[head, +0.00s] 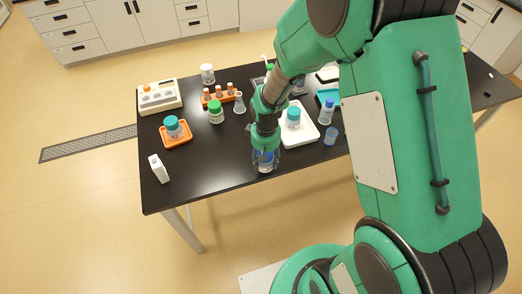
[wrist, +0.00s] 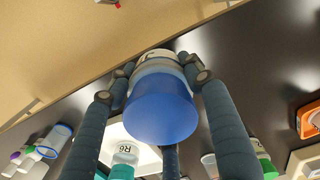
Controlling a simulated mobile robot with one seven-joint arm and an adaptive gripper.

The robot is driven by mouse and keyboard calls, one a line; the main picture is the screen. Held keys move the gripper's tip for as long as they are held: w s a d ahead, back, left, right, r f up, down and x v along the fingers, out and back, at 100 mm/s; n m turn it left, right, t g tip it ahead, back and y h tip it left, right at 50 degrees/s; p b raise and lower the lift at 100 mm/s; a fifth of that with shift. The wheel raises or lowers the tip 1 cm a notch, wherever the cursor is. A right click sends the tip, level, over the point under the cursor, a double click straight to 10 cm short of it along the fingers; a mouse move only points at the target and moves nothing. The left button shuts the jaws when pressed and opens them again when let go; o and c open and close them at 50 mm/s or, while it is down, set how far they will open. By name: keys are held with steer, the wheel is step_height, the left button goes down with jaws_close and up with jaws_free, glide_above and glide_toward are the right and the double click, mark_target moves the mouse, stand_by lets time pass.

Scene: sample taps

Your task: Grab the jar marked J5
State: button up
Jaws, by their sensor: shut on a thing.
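A jar with a blue lid (head: 265,166) is between the fingers of my gripper (head: 265,152) near the table's front edge. In the wrist view my gripper (wrist: 160,80) is shut around this jar (wrist: 161,108), with several fingers against its sides. The lid faces the wrist camera. Its label is mostly hidden, so I cannot read a J5 mark. I cannot tell whether the jar touches the table or hangs just above it.
A jar marked R6 (wrist: 124,152) stands on a white tray (head: 309,134) close to the right. An orange tray (head: 179,143) with a teal-lidded jar and a white box (head: 159,169) are left. The black table (head: 215,180) is clear between box and gripper.

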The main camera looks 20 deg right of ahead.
mark_target(266, 167)
steer(key=shift+s+r, duration=0.15)
steer(key=shift+s, duration=1.2)
steer(key=shift+r, duration=0.15)
